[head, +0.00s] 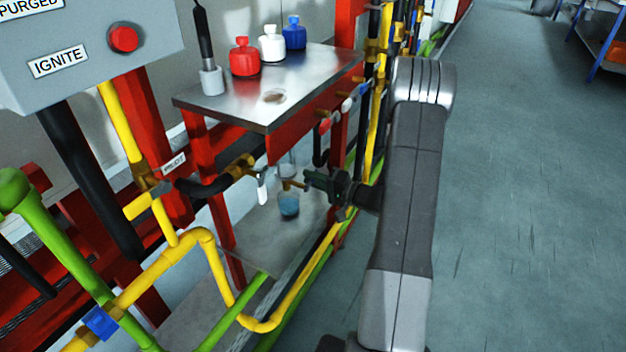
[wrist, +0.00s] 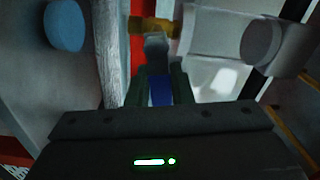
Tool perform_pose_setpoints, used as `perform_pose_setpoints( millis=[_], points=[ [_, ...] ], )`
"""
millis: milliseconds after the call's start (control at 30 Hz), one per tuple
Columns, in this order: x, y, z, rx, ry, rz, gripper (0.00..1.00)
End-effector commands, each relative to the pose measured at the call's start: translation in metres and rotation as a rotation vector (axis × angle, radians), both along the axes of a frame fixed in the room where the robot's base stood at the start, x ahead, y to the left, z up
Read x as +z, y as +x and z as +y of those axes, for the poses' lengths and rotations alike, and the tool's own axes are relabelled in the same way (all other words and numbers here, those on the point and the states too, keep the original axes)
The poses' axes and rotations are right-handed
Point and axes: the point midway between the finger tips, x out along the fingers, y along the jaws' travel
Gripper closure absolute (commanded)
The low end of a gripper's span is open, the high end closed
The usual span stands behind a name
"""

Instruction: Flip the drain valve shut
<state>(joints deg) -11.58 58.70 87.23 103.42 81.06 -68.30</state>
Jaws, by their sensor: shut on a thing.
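My gripper (head: 312,182) is at the small brass valve (head: 290,185) under the steel table, which I take for the drain valve. A beaker with blue liquid (head: 289,205) stands just below it. In the wrist view, the two dark fingers of my gripper (wrist: 160,80) are closed around a blue handle (wrist: 161,94). A grey piece joins the handle to a brass fitting (wrist: 150,27) above it. The fingers hide the sides of the handle. In the head view, my gripper hides the handle, so its angle is hard to tell.
Another brass valve with a white lever (head: 262,190) is left of my gripper. The steel table (head: 220,98) above holds red, white and blue bottles. A yellow pipe (head: 285,318) runs below. Open floor (head: 530,200) lies to the right.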

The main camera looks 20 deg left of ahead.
Motion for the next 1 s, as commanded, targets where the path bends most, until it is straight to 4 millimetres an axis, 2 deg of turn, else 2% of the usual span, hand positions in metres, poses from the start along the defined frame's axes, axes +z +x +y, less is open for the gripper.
perform_pose_setpoints(
  millis=[300,633,667,767,1000],
  points=[
    [-0.0086,0.0005,-0.0003,0.000,0.016,0.197,1.00],
    [-0.0087,0.0003,-0.0004,0.000,0.016,0.215,1.00],
    [-0.0087,0.0003,-0.0005,0.000,0.016,0.215,0.78],
    [-0.0086,0.0003,-0.0004,0.000,0.016,0.214,0.58],
    [-0.0080,0.0006,-0.0003,0.000,0.017,0.212,0.58]
  ],
)
